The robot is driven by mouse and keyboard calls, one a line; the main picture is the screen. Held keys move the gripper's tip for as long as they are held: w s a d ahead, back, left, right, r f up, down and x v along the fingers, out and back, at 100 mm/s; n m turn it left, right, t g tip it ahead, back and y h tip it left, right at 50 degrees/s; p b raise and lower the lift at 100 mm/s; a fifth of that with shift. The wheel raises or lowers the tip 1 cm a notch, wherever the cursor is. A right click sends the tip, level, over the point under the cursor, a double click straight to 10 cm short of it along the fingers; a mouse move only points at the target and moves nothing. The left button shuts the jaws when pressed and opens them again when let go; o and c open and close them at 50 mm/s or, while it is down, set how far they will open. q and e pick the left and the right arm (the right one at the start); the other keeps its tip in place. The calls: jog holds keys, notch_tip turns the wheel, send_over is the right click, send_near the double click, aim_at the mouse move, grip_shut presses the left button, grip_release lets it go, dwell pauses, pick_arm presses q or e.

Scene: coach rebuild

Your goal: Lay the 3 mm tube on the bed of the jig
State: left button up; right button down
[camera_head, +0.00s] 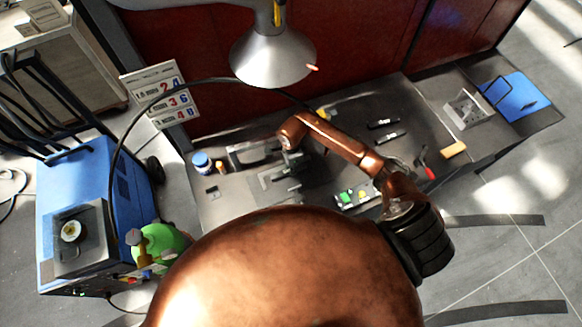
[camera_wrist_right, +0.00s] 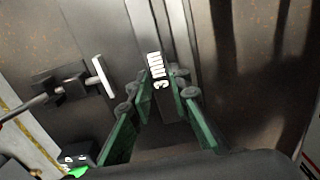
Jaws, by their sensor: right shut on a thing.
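My right gripper (camera_head: 291,158) reaches over the bench from the right, above the dark grey jig (camera_head: 268,183). In the right wrist view, its two green-padded fingers (camera_wrist_right: 163,82) are shut on a dark piece marked "3 mm" (camera_wrist_right: 155,68), which I take as the 3 mm tube. Much of the tube is hidden between the fingers. Grey metal of the jig (camera_wrist_right: 183,25) lies beyond the fingertips, with a clamp with a pale T-shaped end (camera_wrist_right: 103,76) to the left. I cannot tell whether the tube touches the bed. My left gripper is not in view.
A lamp shade (camera_head: 272,55) hangs over the back of the bench. A blue-lidded jar (camera_head: 202,162) stands left of the jig. A block with green parts (camera_head: 355,196) lies to its right. A blue machine (camera_head: 75,200) stands at the left.

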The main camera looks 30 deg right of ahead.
jog(key=shift+f+b, duration=0.6)
jog(key=c, duration=1.7)
grip_release()
